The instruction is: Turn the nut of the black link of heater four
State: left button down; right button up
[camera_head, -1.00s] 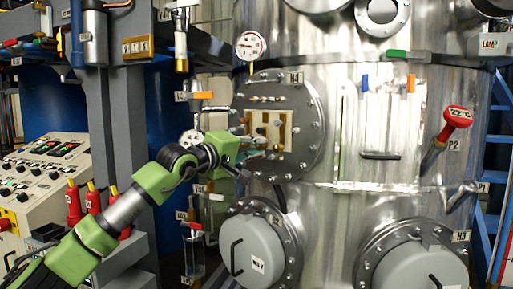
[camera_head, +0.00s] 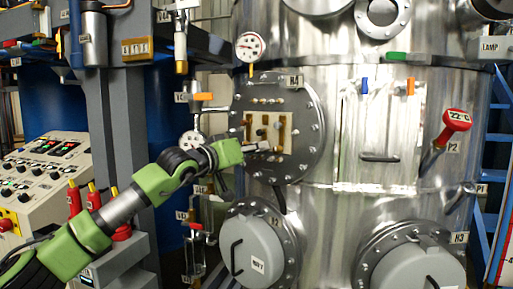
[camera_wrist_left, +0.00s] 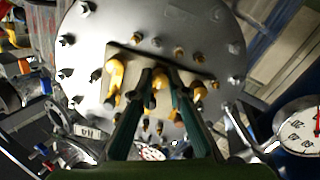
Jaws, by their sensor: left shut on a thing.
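Heater four (camera_head: 305,105), marked H4, is a round bolted steel flange on the big steel vessel. Its pale square panel (camera_head: 290,142) carries brass links and small studs. My left gripper (camera_head: 268,147) reaches in from the left at the panel's lower left part. In the left wrist view the flange (camera_wrist_left: 205,25) and the panel (camera_wrist_left: 135,62) lie ahead. The fingers (camera_wrist_left: 162,82) are closed in on a small fitting at the middle brass link (camera_wrist_left: 160,78). The nut and the black link are hidden or too small to tell apart there. My right gripper is out of view.
Below are two grey-capped flanges (camera_head: 258,250) (camera_head: 415,268) with handles. Pressure gauges (camera_head: 250,46) and valves stand left of the flange. A control console (camera_head: 45,170) is at far left.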

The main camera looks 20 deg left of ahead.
pick_arm(q)
jog(key=shift+f+m, duration=0.2)
jog(key=shift+m, duration=0.2)
jog(key=c, duration=1.9)
grip_release()
jog(key=shift+r, duration=0.1)
jog(key=v, duration=1.2)
